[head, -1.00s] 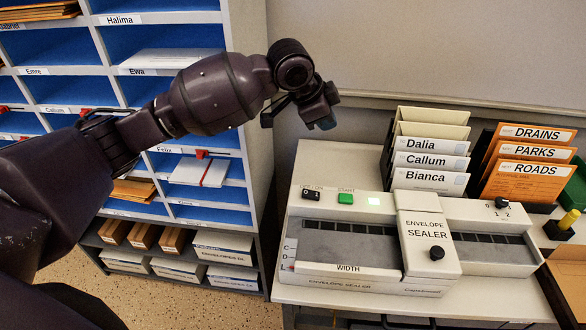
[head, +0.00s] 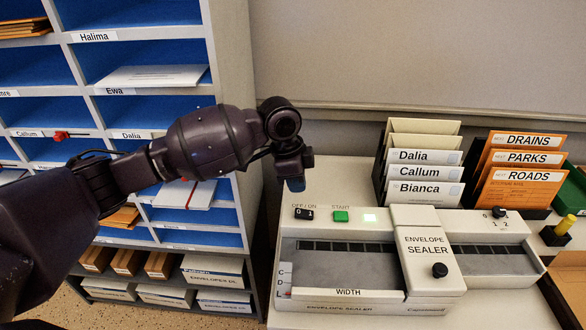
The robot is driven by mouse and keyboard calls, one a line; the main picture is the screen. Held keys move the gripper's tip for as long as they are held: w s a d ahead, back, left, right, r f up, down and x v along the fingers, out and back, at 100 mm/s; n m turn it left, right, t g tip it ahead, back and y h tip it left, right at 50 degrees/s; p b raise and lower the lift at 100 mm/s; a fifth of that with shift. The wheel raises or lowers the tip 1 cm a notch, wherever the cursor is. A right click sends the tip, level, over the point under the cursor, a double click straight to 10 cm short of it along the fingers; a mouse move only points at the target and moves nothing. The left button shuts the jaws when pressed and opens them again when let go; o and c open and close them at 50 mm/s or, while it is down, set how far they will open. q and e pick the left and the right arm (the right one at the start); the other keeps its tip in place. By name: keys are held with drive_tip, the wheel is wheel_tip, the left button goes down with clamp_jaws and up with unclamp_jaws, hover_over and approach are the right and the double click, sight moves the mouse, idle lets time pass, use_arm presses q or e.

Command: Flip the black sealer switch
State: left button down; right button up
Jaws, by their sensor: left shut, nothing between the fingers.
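The black sealer switch (head: 304,213), marked 0 and 1 under the label OFF / ON, sits at the back left of the white envelope sealer (head: 427,222). A green START button (head: 341,217) and a lit pale green lamp (head: 370,218) are to its right. My left gripper (head: 295,184) is shut and empty. It points down just above and behind the switch in the picture, and I see a gap between its tip and the switch. My right gripper is not in view.
A sorting rack (head: 232,120) with blue compartments stands on the left, behind my left arm. White folders (head: 424,172) and orange folders (head: 521,172) stand behind the sealer. A black knob (head: 440,270) is on the sealer's front right. A yellow-handled stamp (head: 565,224) stands at the far right.

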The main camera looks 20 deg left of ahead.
sight(297, 209)
use_arm(q)
wheel_tip(297, 209, down, 5)
drive_tip(key=shift+a+f+b, duration=0.1)
drive_tip(key=shift+b, duration=0.25)
drive_tip(key=shift+a+f, duration=0.1)
drive_tip(key=shift+f, duration=0.4)
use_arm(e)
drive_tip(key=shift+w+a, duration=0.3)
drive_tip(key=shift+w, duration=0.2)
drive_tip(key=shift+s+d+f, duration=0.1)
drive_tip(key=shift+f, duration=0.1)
